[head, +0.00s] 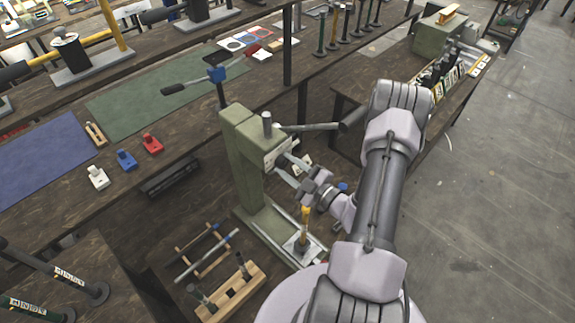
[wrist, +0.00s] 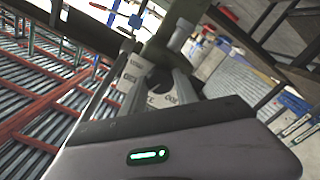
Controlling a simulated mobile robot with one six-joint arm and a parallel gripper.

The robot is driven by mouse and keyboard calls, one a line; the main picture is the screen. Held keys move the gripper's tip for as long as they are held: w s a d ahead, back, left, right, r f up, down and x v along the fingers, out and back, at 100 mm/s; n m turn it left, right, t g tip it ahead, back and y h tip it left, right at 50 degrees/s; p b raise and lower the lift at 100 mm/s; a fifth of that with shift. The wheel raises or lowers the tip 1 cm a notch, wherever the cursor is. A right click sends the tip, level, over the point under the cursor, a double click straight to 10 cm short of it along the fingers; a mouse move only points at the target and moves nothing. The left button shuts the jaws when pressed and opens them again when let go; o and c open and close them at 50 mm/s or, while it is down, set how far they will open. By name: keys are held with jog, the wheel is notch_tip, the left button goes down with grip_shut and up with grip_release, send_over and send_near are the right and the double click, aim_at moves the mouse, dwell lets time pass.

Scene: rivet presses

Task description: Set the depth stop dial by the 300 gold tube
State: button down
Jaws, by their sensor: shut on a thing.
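The green rivet press (head: 243,150) stands on the dark bench with its long lever reaching right. The gold tube (head: 305,222) stands upright on a plate at the press's foot, below my gripper. The numbers are tilted and small, so I cannot tell the dial's setting.
A wooden block with short posts (head: 232,290) and a small rack (head: 205,250) lie left of the press foot. White, blue and red small blocks (head: 126,159) sit on the bench behind. Open grey floor (head: 500,200) lies at the right.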

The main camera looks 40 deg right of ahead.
jog(key=n, duration=0.4)
jog(key=shift+n, duration=0.3)
jog(key=n+b, duration=0.1)
jog(key=n, duration=0.2)
jog(key=shift+n, duration=0.4)
jog(key=n+b, duration=0.1)
jog(key=n, duration=0.3)
jog(key=shift+n+b, duration=0.65)
jog(key=shift+n, duration=0.95)
jog(key=c, duration=0.9)
grip_release()
jog(key=shift+r, duration=0.1)
